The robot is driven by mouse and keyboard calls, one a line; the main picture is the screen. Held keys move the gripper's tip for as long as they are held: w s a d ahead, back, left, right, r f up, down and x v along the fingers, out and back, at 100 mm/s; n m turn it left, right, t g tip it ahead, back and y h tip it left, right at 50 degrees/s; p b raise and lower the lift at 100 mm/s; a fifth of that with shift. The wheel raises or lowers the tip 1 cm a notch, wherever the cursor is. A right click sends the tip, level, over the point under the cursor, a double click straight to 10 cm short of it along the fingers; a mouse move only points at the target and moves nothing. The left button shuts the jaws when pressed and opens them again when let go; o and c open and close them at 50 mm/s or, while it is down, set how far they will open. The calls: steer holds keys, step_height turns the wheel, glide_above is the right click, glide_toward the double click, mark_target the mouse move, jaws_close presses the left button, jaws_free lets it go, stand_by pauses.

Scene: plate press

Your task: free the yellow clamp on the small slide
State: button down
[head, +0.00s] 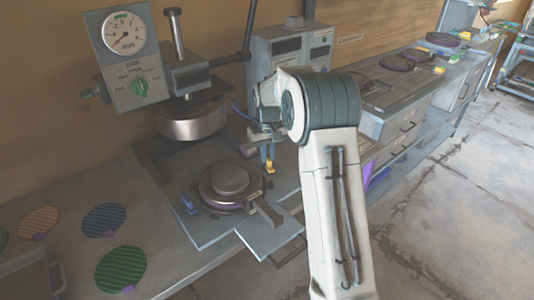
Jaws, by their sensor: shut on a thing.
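The yellow clamp (270,168) is a small yellow piece at the back right edge of a round dark plate stack (231,184). The stack lies on a grey slide board (266,238) below the press head. My gripper (269,158) points down at the clamp from above, and its narrow fingers are shut on it. The fingertips are small in the picture, and the clamp's lower part is hard to make out. A blue-violet clamp (187,203) stands at the left of the stack, apart from my gripper.
The press head (193,121) hangs above and behind the stack, with a gauge panel (128,60) at its left. Striped discs (120,268) lie on the bench at the left. A grey control box (291,57) stands behind my arm. Open floor is at the right.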

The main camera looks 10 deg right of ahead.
steer(key=shift+n, duration=1.6)
steer(key=c, duration=1.4)
jaws_free()
steer(key=shift+c, duration=0.2)
step_height(320, 180, up, 14)
steer(key=shift+f, duration=0.1)
